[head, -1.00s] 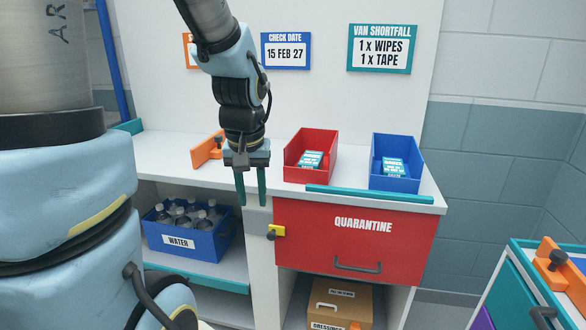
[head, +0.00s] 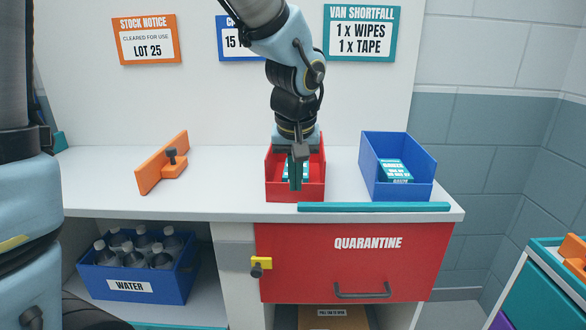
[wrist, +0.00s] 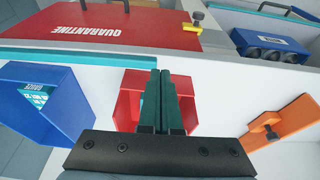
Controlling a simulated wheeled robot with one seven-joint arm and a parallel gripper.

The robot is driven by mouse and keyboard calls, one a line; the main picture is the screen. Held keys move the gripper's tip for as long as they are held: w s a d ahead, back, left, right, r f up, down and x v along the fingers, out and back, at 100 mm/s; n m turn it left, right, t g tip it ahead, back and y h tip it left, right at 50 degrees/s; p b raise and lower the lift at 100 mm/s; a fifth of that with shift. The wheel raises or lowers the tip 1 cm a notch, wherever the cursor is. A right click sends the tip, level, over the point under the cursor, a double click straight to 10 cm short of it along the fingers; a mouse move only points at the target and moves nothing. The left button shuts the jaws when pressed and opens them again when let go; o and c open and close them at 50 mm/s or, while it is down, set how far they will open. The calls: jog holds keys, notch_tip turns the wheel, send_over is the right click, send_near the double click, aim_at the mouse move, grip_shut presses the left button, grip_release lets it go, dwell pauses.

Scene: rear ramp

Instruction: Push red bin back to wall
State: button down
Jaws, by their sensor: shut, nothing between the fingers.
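The red bin (head: 275,186) stands on the white counter, left of the blue bin (head: 414,189), with a teal-and-white packet (head: 285,172) in it. It also shows in the wrist view (wrist: 128,112), upside down and partly hidden by my fingers. My gripper (head: 295,187) is shut and empty, pointing down. In the head view its fingers overlap the red bin's front; I cannot tell whether they touch it. The white back wall (head: 220,100) rises behind the counter.
A teal strip (head: 375,207) runs along the counter's front edge. An orange bracket (head: 160,165) stands to the left. Below are the red QUARANTINE door (head: 300,255) and a blue WATER crate (head: 140,283). The counter between bracket and red bin is clear.

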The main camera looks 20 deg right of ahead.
jog(key=w+f, duration=0.1)
jog(key=w+d+f+p, duration=0.1)
jog(key=w+f, duration=0.1)
jog(key=w+d+f+p, duration=0.1)
jog(key=f, duration=0.1)
jog(key=shift+w+f, duration=0.1)
jog(key=shift+w, duration=0.05)
jog(key=shift+w+d+f, duration=0.1)
jog(key=shift+w+d, duration=0.1)
jog(key=shift+w, duration=0.15)
